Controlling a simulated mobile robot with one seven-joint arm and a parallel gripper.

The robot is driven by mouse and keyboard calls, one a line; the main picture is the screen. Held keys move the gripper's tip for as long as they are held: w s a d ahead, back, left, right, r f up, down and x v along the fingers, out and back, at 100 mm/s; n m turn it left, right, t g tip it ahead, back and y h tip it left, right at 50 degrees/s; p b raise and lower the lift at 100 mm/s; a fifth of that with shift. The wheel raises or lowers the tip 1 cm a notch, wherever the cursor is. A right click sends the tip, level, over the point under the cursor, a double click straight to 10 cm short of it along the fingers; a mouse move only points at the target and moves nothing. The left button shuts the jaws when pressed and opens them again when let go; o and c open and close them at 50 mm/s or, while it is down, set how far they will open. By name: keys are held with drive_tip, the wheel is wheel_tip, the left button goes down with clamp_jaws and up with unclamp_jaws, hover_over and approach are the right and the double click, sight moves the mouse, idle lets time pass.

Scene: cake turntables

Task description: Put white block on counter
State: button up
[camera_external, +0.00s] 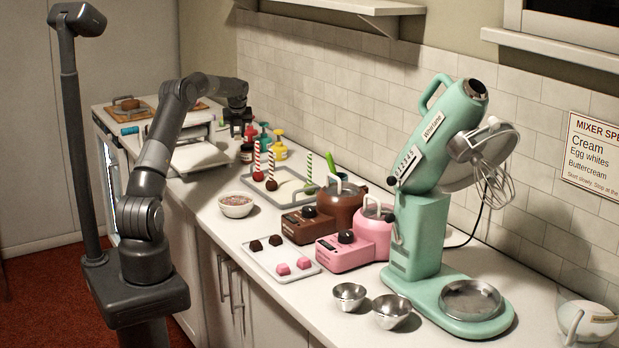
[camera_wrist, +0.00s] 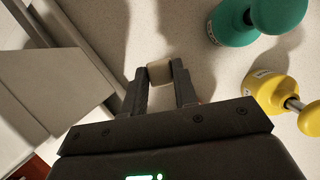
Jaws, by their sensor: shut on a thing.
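The white block (camera_wrist: 159,71) is a small off-white piece between my fingertips in the wrist view. My gripper (camera_wrist: 160,82) is shut on it. In the external view my gripper (camera_external: 237,112) is at the far part of the counter, by the bottles near the tiled wall. The block cannot be made out there. The pale counter (camera_external: 318,300) runs along the wall, and its bare surface (camera_wrist: 205,65) shows behind the block in the wrist view. I cannot tell whether the block touches the counter.
A teal bottle (camera_wrist: 262,12) and a yellow bottle (camera_wrist: 272,92) stand right of my gripper in the wrist view. A grey slanted appliance (camera_external: 195,153) is close by. A tray with cake pops (camera_external: 240,182), a bowl (camera_external: 236,207) and a green mixer (camera_external: 418,235) stand nearer.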

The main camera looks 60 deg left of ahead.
sight(233, 152)
drive_tip(key=a+f, duration=0.2)
drive_tip(key=a, duration=0.1)
drive_tip(key=shift+s+a+f, duration=0.2)
drive_tip(key=shift+s, duration=0.15)
drive_tip(key=shift+f, duration=1.85)
drive_tip(key=o, duration=0.9)
drive_tip(key=shift+f, duration=0.15)
drive_tip(key=shift+o, duration=0.2)
drive_tip(key=v, duration=1.2)
drive_tip(key=shift+s+d, duration=0.1)
drive_tip(key=shift+d, duration=0.05)
